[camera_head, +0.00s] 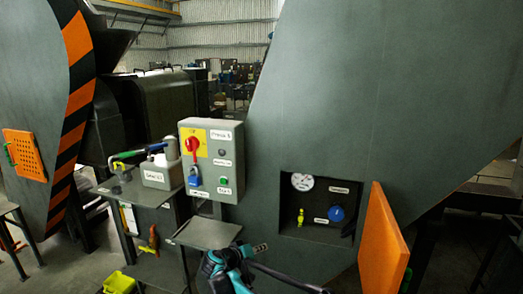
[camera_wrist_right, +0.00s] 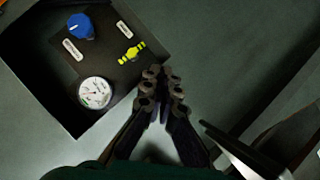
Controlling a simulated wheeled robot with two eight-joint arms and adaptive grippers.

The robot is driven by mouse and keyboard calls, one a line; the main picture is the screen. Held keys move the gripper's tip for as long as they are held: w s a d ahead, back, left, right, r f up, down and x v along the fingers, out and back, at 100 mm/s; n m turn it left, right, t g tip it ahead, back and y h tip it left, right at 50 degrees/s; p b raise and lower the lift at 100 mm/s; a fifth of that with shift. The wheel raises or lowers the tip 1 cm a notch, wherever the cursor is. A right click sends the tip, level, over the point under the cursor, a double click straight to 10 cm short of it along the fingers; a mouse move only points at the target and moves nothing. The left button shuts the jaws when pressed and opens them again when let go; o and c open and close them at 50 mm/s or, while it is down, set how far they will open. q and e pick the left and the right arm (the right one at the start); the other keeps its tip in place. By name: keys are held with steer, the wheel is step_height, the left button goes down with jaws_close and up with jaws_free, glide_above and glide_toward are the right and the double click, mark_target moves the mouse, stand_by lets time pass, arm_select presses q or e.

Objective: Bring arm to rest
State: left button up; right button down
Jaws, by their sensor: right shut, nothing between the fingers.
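My right gripper (camera_head: 260,248) is low in the middle of the head view, in front of the grey machine, below and left of its recess. Its fingers are together and hold nothing. In the right wrist view the closed fingertips (camera_wrist_right: 163,76) appear at the edge of the recess, close to the yellow-green valve in the picture; I cannot tell the gap in depth. Part of my right arm is below the frame of the head view. My left gripper is not in view.
The recess holds a gauge (camera_head: 302,181), a blue knob (camera_head: 337,213) and the small yellow-green valve (camera_head: 300,217). Its orange door (camera_head: 383,240) stands open at right. A control box (camera_head: 212,160) and a small table (camera_head: 207,234) stand left of my gripper.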

steer(key=s+d+r+g+y, duration=0.2)
steer(key=s+d+r, duration=0.3)
steer(key=s+d, duration=0.35)
steer(key=s+d+r+g+y, duration=0.15)
steer(key=s+d+r, duration=0.25)
steer(key=s+d, duration=0.45)
steer(key=s+f+y, duration=0.2)
steer(key=s+f, duration=0.1)
steer(key=s, duration=0.9)
steer(key=s+d+f+m+y, duration=0.1)
steer(key=s+f+y, duration=0.1)
steer(key=s, duration=1.1)
steer(key=shift+s+f, duration=0.3)
steer(key=shift+f, duration=0.1)
